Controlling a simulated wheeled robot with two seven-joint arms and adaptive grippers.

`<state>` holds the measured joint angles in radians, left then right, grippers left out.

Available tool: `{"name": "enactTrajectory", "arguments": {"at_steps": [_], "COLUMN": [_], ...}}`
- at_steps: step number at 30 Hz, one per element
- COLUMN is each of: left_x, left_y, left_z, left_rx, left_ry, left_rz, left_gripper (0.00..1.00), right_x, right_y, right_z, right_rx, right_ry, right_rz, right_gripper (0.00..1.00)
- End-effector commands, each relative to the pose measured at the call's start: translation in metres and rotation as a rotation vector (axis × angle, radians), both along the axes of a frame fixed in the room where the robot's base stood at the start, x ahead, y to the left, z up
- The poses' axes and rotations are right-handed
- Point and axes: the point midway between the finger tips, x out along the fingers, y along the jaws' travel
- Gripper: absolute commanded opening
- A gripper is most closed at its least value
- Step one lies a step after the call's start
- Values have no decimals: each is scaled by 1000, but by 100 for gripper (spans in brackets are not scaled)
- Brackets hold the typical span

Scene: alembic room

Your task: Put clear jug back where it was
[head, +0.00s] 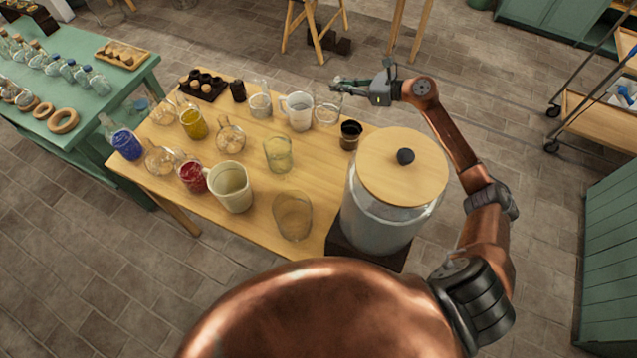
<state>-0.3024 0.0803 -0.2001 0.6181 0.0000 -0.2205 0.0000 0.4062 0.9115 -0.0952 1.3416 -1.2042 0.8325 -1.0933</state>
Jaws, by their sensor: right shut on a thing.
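The clear jug (327,110) is a see-through glass vessel at the far edge of the wooden table, right of a whitish jug with a handle (298,112). My right gripper (338,87) reaches in from the right and is shut on the clear jug near its rim. The jug looks upright. Its base is at or just above the table top; I cannot tell if it touches. My left gripper is not in view.
A large lidded glass jar (385,215) stands at the table's near right end, beside my right arm. A dark cup (350,134) stands close to the clear jug. Several glasses, flasks and coloured jars crowd the left half. Bare wood (325,165) lies in the middle right.

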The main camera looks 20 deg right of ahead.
Motion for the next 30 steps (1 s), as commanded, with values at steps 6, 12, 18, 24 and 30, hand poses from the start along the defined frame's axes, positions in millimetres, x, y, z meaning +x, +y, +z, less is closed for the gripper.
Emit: {"name": "enactTrajectory", "arguments": {"at_steps": [6,12,18,24,30], "left_x": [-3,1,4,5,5], "left_y": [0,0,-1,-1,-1], "left_z": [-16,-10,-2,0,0], "left_rx": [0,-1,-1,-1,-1], "left_ry": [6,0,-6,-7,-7], "left_rz": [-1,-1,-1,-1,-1], "left_gripper": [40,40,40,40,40], "right_x": [1,-21,-59,-89,-106], "right_y": [1,14,38,58,68], "right_z": [-19,-30,-48,-79,-104], "right_rx": [3,3,5,6,4], "right_ry": [-3,-3,-2,0,-3], "right_rz": [0,2,0,0,-2], "right_gripper": [0,0,0,0,0]}}
